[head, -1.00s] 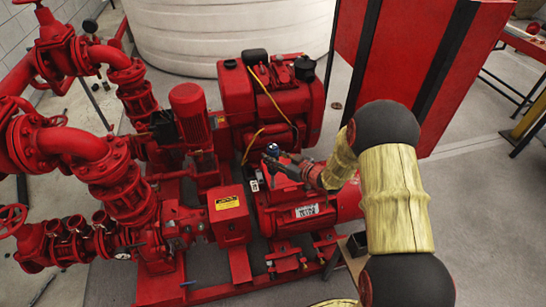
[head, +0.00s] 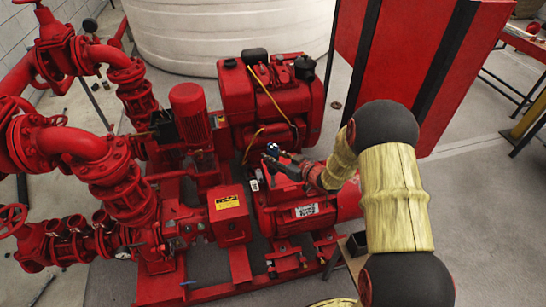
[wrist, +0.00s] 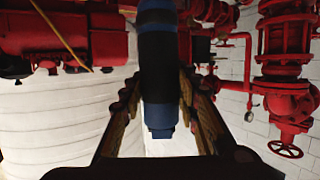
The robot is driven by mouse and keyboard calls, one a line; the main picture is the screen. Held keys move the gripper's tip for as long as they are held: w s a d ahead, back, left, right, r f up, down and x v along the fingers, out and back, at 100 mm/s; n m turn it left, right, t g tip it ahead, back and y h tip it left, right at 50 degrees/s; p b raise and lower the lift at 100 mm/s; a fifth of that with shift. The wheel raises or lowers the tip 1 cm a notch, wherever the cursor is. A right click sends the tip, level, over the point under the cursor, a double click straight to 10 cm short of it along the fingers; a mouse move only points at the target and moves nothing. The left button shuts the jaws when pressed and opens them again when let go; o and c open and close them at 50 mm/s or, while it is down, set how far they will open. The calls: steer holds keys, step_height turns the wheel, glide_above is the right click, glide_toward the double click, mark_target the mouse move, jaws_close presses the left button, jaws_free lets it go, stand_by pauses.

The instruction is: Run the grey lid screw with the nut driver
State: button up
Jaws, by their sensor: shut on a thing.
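My gripper (head: 277,161) is over the red motor in the head view, at the end of my raised arm. In the wrist view, my gripper (wrist: 158,100) is shut on the nut driver (wrist: 158,65), whose thick handle is black with blue bands. The handle runs up past the top edge of that view, so its working end is out of sight.
The red motor (head: 305,222) lies below my gripper, with a red box with a yellow label (head: 229,204) to its left. A red engine (head: 265,105) stands behind. Red pipes and valves (head: 80,150) fill the left. Open floor (head: 475,220) lies at right.

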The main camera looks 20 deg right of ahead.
steer(key=shift+f, duration=0.35)
steer(key=shift+s+f, duration=0.3)
steer(key=shift+f, duration=0.15)
stand_by(1.9)
steer(key=shift+w+r+p, duration=0.1)
steer(key=shift+r+p, duration=0.25)
steer(key=shift+p, duration=0.4)
stand_by(3.5)
